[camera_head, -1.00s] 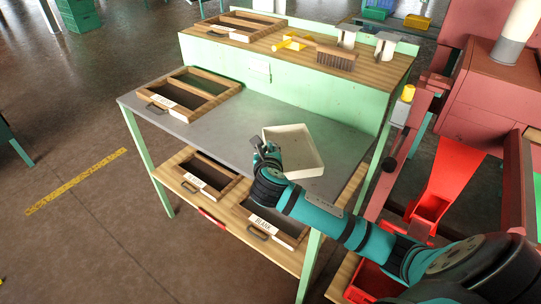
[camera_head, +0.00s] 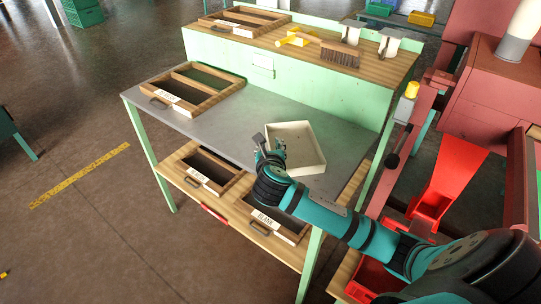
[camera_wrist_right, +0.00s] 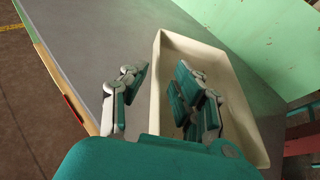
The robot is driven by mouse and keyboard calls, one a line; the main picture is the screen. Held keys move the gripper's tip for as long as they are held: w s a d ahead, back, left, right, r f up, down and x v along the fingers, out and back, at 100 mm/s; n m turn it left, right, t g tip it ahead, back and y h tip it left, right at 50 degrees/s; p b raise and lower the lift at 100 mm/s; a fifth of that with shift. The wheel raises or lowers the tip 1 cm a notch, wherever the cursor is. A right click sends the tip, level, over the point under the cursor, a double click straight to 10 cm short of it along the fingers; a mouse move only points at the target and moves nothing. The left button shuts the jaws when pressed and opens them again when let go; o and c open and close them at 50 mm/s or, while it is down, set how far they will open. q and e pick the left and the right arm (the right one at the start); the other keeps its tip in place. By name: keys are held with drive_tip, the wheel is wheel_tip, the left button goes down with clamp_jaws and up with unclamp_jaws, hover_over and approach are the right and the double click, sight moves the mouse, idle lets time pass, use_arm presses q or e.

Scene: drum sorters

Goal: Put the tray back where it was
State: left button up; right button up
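A cream, shallow, empty tray (camera_head: 309,167) rests on the grey tabletop (camera_head: 226,130), towards its right end. In the right wrist view, the tray (camera_wrist_right: 245,124) has its near-left wall between my right gripper's fingers. My right gripper (camera_head: 268,149) is open at the tray's left side. In the wrist view, one finger of the gripper (camera_wrist_right: 160,96) is outside the wall and the other is over the tray's inside. Both fingers look apart from the wall. My left gripper is not in view.
A wooden divided tray (camera_head: 222,98) sits on the tabletop's left. Two more wooden trays (camera_head: 238,182) (camera_head: 303,238) sit on the lower shelf. The upper shelf holds a brush (camera_head: 340,57), a yellow object (camera_head: 294,38) and two pale cups. Red machinery (camera_head: 452,170) stands at right.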

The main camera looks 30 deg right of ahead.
drive_tip(key=v, duration=1)
drive_tip(key=shift+s+a+r+p, duration=0.2)
drive_tip(key=shift+s+p, duration=0.15)
